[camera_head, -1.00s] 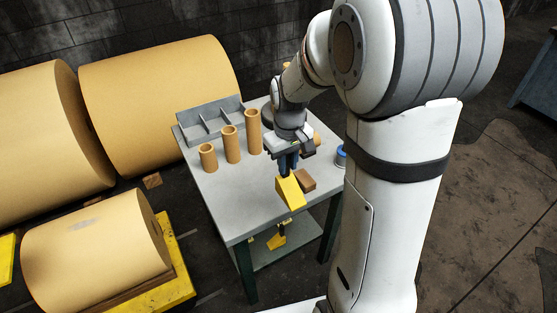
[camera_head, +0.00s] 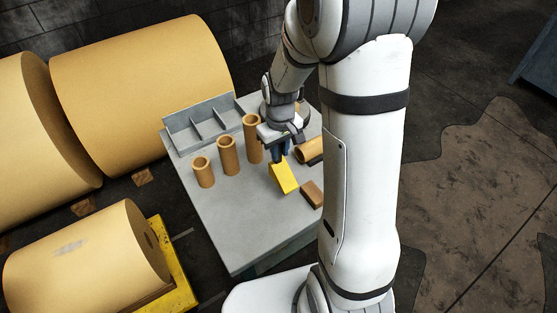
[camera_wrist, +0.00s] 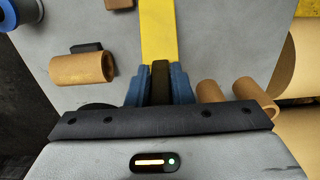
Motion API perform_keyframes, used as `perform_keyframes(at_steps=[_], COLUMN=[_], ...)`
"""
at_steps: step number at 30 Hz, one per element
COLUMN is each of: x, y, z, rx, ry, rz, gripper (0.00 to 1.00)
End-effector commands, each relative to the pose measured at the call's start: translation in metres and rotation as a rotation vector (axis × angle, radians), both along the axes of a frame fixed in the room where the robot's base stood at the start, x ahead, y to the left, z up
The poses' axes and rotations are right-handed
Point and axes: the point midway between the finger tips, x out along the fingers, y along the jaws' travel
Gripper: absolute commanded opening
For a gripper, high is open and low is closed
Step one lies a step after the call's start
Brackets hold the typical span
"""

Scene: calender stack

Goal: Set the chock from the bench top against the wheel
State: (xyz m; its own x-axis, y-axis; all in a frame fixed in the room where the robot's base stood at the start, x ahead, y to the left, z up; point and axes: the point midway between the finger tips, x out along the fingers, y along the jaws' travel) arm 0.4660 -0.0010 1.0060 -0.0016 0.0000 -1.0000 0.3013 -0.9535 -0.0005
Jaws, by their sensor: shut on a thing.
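The chock (camera_head: 284,177) is a yellow wedge over the grey bench top (camera_head: 235,235), right of the standing tubes. I cannot tell whether it touches the top or hangs just above it. My gripper (camera_head: 281,156) points down and its blue fingers are shut on the chock's dark handle. In the wrist view the gripper (camera_wrist: 160,85) grips that handle, and the yellow chock (camera_wrist: 158,32) reaches away from the fingers. I cannot make out a wheel in these frames.
Three upright brown tubes (camera_head: 228,155) and a grey divided tray (camera_head: 200,125) stand left of the gripper. A lying tube (camera_head: 309,151) and brown block (camera_head: 312,194) are to the right.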

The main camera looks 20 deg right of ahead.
Motion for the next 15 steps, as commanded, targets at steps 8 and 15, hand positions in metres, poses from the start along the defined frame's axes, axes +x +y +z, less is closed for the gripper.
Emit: perform_keyframes(at_steps=[8,15], x=[-0.001,0.0], y=[0.001,0.002], z=[-0.035,-0.043], rx=[0.0,0.0], ry=[0.003,-0.001], rz=[0.003,0.004], gripper=[0.0,0.0])
